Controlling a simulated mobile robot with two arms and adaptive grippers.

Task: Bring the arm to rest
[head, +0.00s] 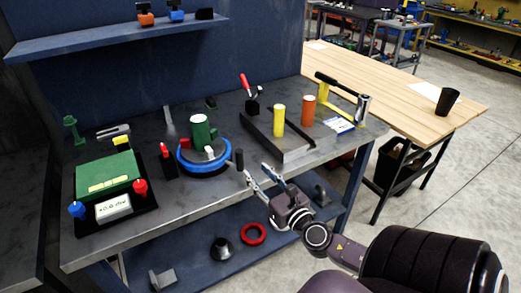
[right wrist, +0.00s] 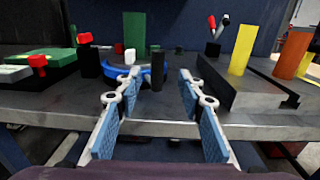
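My right gripper (head: 262,175) is in front of the bench's front edge, its fingers pointing at the bench. In the right wrist view the gripper (right wrist: 157,85) is open, with nothing between its blue-padded fingers. Beyond them on the bench stands the positioner, a round base with a blue ring (head: 204,168) and a green cylinder (head: 200,130) on it. A dark upright post (head: 239,159) stands at its right, and shows beyond the finger gap in the right wrist view (right wrist: 156,66). The gripper is apart from both. My left gripper is not in view.
A green box (head: 108,172) with red and blue knobs is at left. A dark channel block (head: 268,140), a yellow cylinder (head: 279,120) and an orange cylinder (head: 308,110) are at right. A red ring (head: 253,234) lies on the lower shelf. A wooden table (head: 400,90) stands behind.

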